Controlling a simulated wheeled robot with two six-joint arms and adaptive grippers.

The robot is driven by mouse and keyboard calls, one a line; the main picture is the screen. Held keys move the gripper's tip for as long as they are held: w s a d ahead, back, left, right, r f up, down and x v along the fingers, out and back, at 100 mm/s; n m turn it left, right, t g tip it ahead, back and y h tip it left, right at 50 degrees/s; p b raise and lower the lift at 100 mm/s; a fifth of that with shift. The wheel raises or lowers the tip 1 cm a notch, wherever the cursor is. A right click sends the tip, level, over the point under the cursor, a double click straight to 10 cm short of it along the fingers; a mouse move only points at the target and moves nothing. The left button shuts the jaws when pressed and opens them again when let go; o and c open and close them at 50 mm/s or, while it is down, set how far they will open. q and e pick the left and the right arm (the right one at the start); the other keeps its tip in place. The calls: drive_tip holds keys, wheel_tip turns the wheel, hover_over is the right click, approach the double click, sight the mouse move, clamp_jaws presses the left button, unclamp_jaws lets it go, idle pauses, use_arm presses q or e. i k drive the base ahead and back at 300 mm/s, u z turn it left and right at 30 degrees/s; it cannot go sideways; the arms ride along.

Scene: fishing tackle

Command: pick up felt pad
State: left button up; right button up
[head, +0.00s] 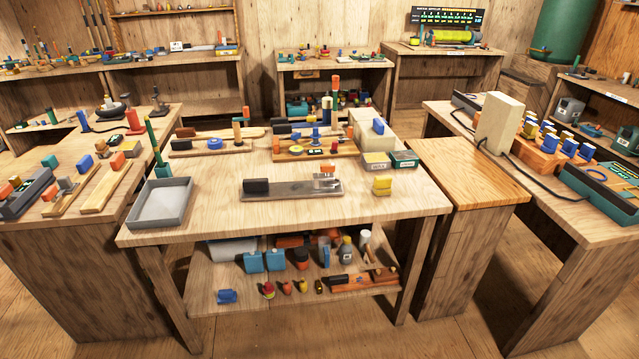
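I cannot single out the felt pad for sure. The nearest bench (215,222) has a flat grey-brown board (300,190) near the middle of its top, with a black block (256,187) at its left end and a small orange and metal piece (326,172) at its right. A yellow block (381,185) stands to the right of the board. Neither of my grippers shows in the head view.
A shallow grey tray (160,222) lies at the bench's left front. Small bins (404,160) stand at the back right, near wooden boards holding tools. The lower shelf (215,275) holds several bottles. A bare wooden stand (450,170) adjoins the right side.

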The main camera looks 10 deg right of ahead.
sight(381, 186)
drive_tip(key=u, duration=0.05)
drive_tip(key=i, duration=1.65)
drive_tip(key=z, duration=1.3)
